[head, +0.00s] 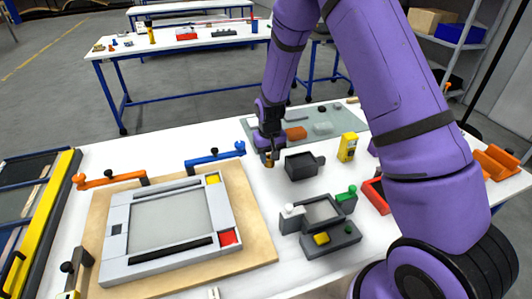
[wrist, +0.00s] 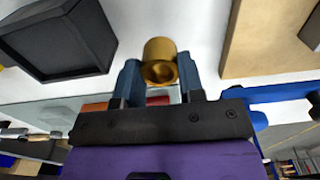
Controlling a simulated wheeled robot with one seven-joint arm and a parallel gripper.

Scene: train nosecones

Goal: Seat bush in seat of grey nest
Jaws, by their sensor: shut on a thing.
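The bush (wrist: 160,50) is a short brass-coloured hollow cylinder. My gripper (wrist: 159,66) is shut on it, with one blue-grey finger at each side and the bore facing the wrist camera. In the head view my gripper (head: 268,153) points down over the white table, and the bush (head: 269,162) is small at its tips. A grey fixture (head: 292,223) with white and green knobs and a yellow block stands to the right and nearer the camera; I cannot tell whether it is the grey nest. A large pale grey frame (head: 122,256) on a wooden board is another grey holder.
A dark open box (head: 302,167) stands just right of my gripper. Blue (head: 215,158) and orange (head: 110,180) handled parts lie behind the wooden board (head: 262,250). A yellow block (head: 347,147) and a red tray (head: 374,192) are farther right. A grey-green mat (head: 345,122) lies behind.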

